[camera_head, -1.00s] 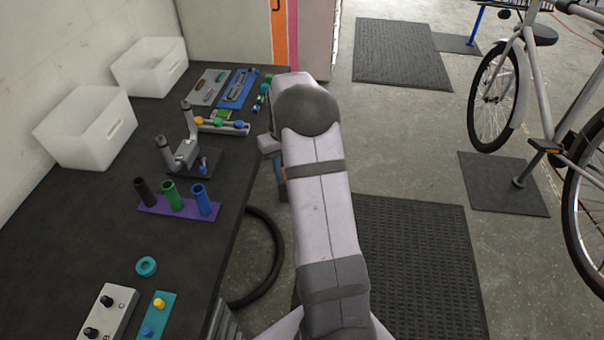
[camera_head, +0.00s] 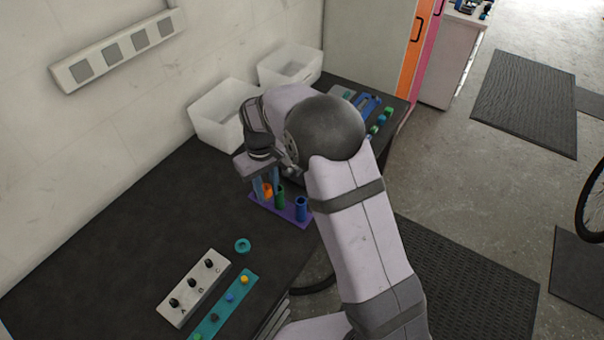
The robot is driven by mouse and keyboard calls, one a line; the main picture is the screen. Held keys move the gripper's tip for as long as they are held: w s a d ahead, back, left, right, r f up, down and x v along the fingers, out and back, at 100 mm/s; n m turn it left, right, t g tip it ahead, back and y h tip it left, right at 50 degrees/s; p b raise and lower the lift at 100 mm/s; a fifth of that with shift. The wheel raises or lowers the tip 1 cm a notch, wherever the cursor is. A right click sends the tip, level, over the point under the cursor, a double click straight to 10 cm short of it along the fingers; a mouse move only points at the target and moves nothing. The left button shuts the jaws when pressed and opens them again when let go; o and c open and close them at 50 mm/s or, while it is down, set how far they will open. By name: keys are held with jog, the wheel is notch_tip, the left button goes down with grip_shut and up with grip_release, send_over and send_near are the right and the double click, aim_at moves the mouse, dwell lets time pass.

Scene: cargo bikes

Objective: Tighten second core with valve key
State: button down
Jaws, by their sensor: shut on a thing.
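My gripper (camera_head: 263,186) is above the left end of the purple rack (camera_head: 285,214), pointing down. It is shut on an orange piece (camera_head: 267,191), mostly hidden between the blue-grey fingers; I cannot tell whether this is the valve key. The green tube (camera_head: 279,198) and the blue tube (camera_head: 301,209) stand upright on the rack, just right of the fingers. The rack's black tube is hidden behind my gripper; I cannot tell whether the orange piece touches it. The grey fixture behind the rack is hidden by my arm. No valve core can be made out.
A teal ring (camera_head: 242,246), a white box with black knobs (camera_head: 196,285) and a teal strip with coloured pieces (camera_head: 218,318) lie on the dark bench (camera_head: 110,235) in front. White bins (camera_head: 212,128) stand behind. The bench's left part is clear.

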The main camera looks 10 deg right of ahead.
jog(key=s+a+r+n+p, duration=0.15)
jog(key=s+a, duration=0.25)
jog(key=a, duration=0.4)
jog(key=n, duration=0.6)
send_over(172, 300)
notch_tip(172, 300, down, 2)
jog(key=shift+f+m+b, duration=0.25)
jog(key=shift+b, duration=0.15)
jog(key=shift+f, duration=0.1)
jog(key=shift+f+b, duration=1.7)
jog(key=shift+f, duration=0.3)
